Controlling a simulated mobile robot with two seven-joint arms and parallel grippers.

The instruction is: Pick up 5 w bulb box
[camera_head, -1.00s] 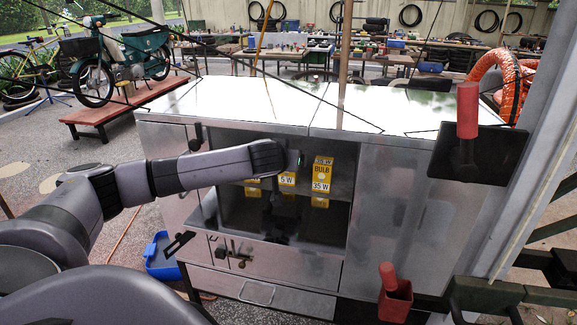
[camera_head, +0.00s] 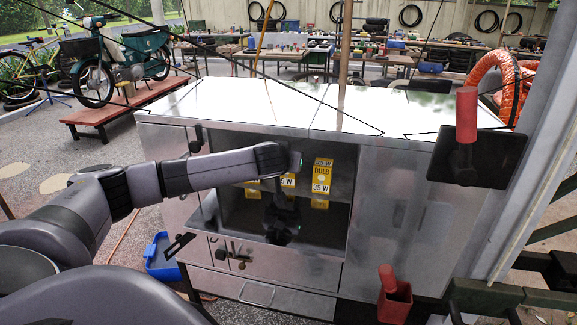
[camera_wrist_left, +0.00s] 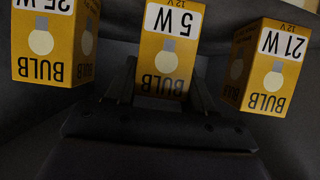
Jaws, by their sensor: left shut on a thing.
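The 5 W bulb box is yellow with a white label. In the left wrist view the 5 W bulb box (camera_wrist_left: 168,50) stands in the middle, with its lettering upside down. In the head view the 5 W bulb box (camera_head: 289,181) shows only in part behind my arm and gripper, inside the open cabinet bay. My left gripper (camera_wrist_left: 164,92) is shut on this box, one finger at each side of its lower part in the wrist view. In the head view my left gripper (camera_head: 281,207) is dark and partly lost against the bay. My right gripper is not seen.
A 35 W bulb box (camera_head: 321,177) stands right of the 5 W box in the head view. A 21 W bulb box (camera_wrist_left: 268,68) stands close on the other side. The metal cabinet (camera_head: 390,215) frames the bay with walls and a top.

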